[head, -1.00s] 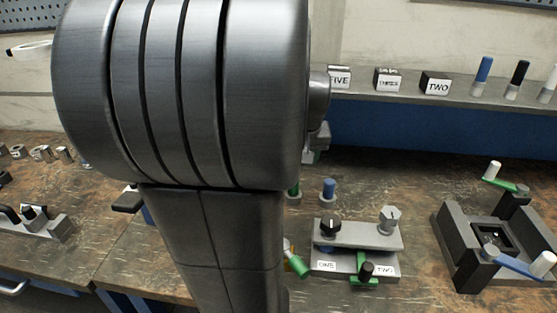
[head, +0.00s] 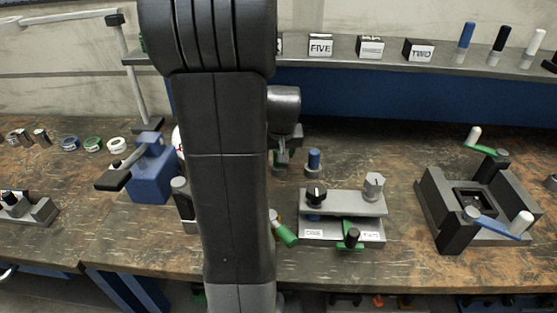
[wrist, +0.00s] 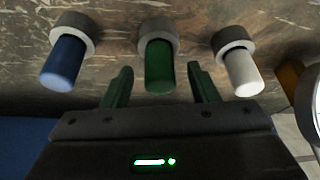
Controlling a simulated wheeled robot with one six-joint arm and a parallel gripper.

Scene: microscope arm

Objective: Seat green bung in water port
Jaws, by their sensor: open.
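The green bung (wrist: 159,66) stands out of a grey collar in the middle of the wrist view. My gripper (wrist: 160,72) is open, with one green finger on each side of the bung and a visible gap on both sides. In the head view my gripper (head: 282,160) is partly hidden behind my arm, and the green bung is hidden there. I cannot pick out the water port for certain in either view.
A blue bung (wrist: 64,62) and a white bung (wrist: 241,70) flank the green one. A grey two-level fixture (head: 342,203) labelled ONE and TWO stands nearby, with a dark block fixture (head: 447,213) to its right. A blue clamp (head: 152,172) stands left of my arm.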

